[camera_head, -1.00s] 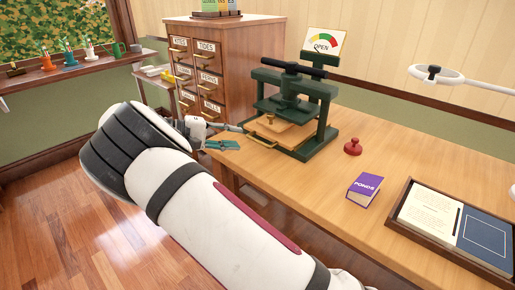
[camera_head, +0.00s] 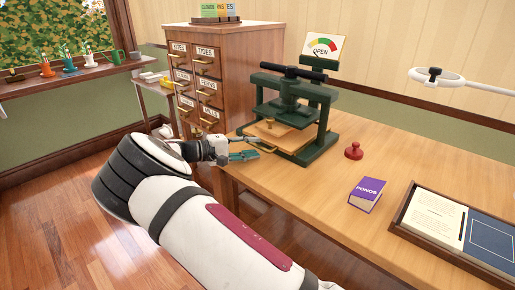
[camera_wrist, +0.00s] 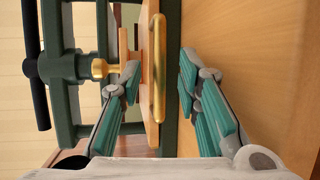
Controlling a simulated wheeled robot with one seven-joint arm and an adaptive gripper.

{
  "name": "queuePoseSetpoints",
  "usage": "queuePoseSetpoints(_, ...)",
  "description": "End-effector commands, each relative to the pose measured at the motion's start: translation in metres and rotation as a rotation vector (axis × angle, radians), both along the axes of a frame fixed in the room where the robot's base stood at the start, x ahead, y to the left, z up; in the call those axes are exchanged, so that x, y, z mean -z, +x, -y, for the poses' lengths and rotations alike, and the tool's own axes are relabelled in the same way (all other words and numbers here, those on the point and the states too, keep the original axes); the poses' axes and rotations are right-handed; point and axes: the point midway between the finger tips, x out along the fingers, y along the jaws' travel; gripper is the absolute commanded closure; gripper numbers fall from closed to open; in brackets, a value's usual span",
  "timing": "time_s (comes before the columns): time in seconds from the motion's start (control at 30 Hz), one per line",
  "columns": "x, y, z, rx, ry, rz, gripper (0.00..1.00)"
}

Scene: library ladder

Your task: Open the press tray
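The green press (camera_head: 318,125) stands on the wooden table, with a dial sign reading OPEN (camera_head: 323,47) above it. Its wooden tray (camera_head: 272,131) lies low in the frame, with a brass knob above it. The tray's brass bar handle (camera_wrist: 159,75) shows in the wrist view in front of the tray's edge. My gripper (camera_head: 256,147) is at the tray's front, near the table's left edge. In the wrist view my gripper (camera_wrist: 161,66) is open, its teal-padded fingers on either side of the handle, with a visible gap on the right.
A labelled drawer cabinet (camera_head: 240,65) stands close behind and left of the press. A red knobbed stamp (camera_head: 354,151), a purple book (camera_head: 367,194) and a framed tray of papers (camera_head: 400,228) lie to the right. A white ring lamp (camera_head: 436,77) reaches in from the right.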

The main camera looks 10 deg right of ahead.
Motion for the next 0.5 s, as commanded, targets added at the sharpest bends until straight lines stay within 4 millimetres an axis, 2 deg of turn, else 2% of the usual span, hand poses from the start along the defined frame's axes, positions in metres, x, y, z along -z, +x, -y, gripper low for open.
queuePoseSetpoints(0.2,0.004,0.004,0.021,0.0,0.0,0.0,0.69)
queuePoseSetpoints(0.5,0.004,0.005,0.025,-0.001,0.001,0.0,0.69)
